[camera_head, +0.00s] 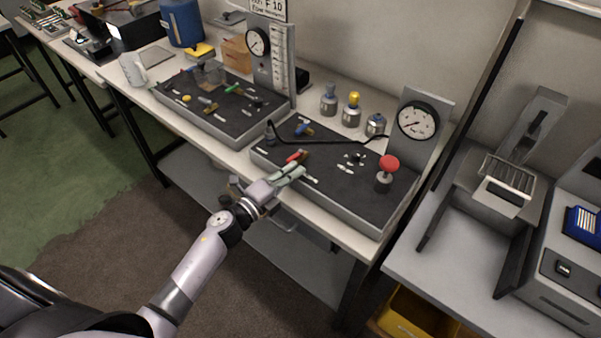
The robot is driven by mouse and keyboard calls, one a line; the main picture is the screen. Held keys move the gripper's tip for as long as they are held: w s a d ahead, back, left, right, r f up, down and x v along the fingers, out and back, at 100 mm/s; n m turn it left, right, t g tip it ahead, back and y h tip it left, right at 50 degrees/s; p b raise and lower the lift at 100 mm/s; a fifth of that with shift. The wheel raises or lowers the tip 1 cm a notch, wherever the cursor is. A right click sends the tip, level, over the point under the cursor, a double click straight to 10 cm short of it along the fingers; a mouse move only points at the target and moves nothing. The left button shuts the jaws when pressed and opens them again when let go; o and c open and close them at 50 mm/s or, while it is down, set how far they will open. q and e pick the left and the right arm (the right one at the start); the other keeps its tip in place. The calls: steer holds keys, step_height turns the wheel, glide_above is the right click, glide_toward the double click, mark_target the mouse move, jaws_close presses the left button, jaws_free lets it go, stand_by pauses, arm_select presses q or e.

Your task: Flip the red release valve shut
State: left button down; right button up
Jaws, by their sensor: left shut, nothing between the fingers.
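The red release valve (294,157) is a small red lever on the dark top of the right-hand panel (335,178), near its front left part. My left gripper (299,170) reaches over the panel's front edge. Its fingers are shut and empty. The fingertips are right beside the red lever, on its near side; I cannot tell whether they touch it. The lever's lower part is partly hidden by the fingers. A larger red knob (389,163) stands upright at the panel's right side. My right gripper is not in view.
A round gauge (417,120) stands behind the panel's right end. A blue-handled valve (303,129) and a black hose (330,141) lie near the panel's back. Several small metal cylinders (351,112) stand behind. A second panel (221,106) is to the left.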

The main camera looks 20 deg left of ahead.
mark_target(276, 166)
arm_select(q)
steer(key=shift+a+f+m+g+h+b, duration=0.15)
steer(key=shift+a+m+g+h+b, duration=0.3)
steer(key=shift+m+h, duration=0.4)
steer(key=shift+w+a+m+g+h+b, duration=0.15)
steer(key=shift+a+m+g+h+b, duration=0.4)
steer(key=shift+h, duration=0.4)
steer(key=a+m+g+h+b, duration=0.1)
steer(key=g+b, duration=0.1)
steer(key=b, duration=0.1)
steer(key=w+a+m+g+h+b, duration=0.1)
steer(key=m+h+b, duration=0.1)
steer(key=b, duration=0.2)
steer(key=a+m+g+h+b, duration=0.1)
steer(key=g+h+b, duration=0.1)
steer(key=b, duration=0.1)
steer(key=shift+w+f+m+g, duration=0.15)
steer(key=shift+w+m+g, duration=0.15)
steer(key=shift+w, duration=0.1)
steer(key=shift+w+a+b, duration=0.4)
steer(key=shift+w+b, duration=0.05)
steer(key=shift+b, duration=0.65)
steer(key=shift+r, duration=0.25)
steer(key=shift+s, duration=0.1)
